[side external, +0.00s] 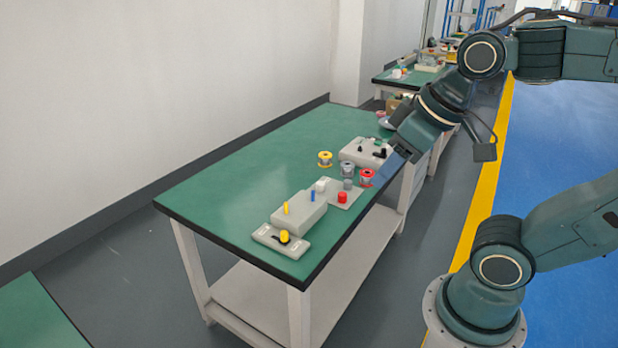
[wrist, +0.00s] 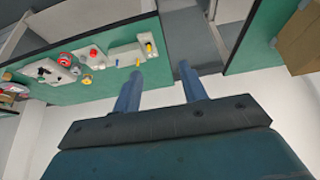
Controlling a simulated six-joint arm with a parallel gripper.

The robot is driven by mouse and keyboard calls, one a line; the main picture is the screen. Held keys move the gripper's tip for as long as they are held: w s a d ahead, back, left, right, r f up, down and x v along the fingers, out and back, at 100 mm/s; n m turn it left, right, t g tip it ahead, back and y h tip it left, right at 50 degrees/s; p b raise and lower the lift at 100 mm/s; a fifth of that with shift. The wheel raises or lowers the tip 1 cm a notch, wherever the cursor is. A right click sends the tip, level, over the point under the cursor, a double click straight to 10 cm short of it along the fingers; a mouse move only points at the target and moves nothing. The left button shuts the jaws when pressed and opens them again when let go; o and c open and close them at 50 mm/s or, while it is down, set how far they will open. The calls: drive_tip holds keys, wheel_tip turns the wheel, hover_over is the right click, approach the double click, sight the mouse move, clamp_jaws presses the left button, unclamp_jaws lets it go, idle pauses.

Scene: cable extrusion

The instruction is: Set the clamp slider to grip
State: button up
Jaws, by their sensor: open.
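A flat beige plate (side external: 262,236) with a yellow knob (side external: 284,237) on a black part lies at the near end of the green table; the yellow knob also shows in the wrist view (wrist: 149,47). Beside it is a beige block (side external: 300,212) with a yellow pin and a blue pin. No label shows which part is the clamp slider, and its setting is too small to read. My gripper (side external: 386,172) is above the table's right edge, well away from the knob. In the wrist view its two fingers (wrist: 160,72) are apart with nothing between them.
A plate with a red button (side external: 342,197) and grey and white knobs lies past the block. A beige box (side external: 362,153) with black handles is farther back. The table's left half (side external: 235,172) is clear.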

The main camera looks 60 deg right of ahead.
drive_tip(key=w+d+g, duration=0.1)
drive_tip(key=w+g, duration=0.1)
drive_tip(key=w, duration=0.7)
drive_tip(key=m+g, duration=0.2)
drive_tip(key=g, duration=0.1)
hover_over(284, 232)
wheel_tip(284, 232, down, 19)
drive_tip(key=shift+f, duration=6.8)
drive_tip(key=shift+c, duration=0.2)
clamp_jaws()
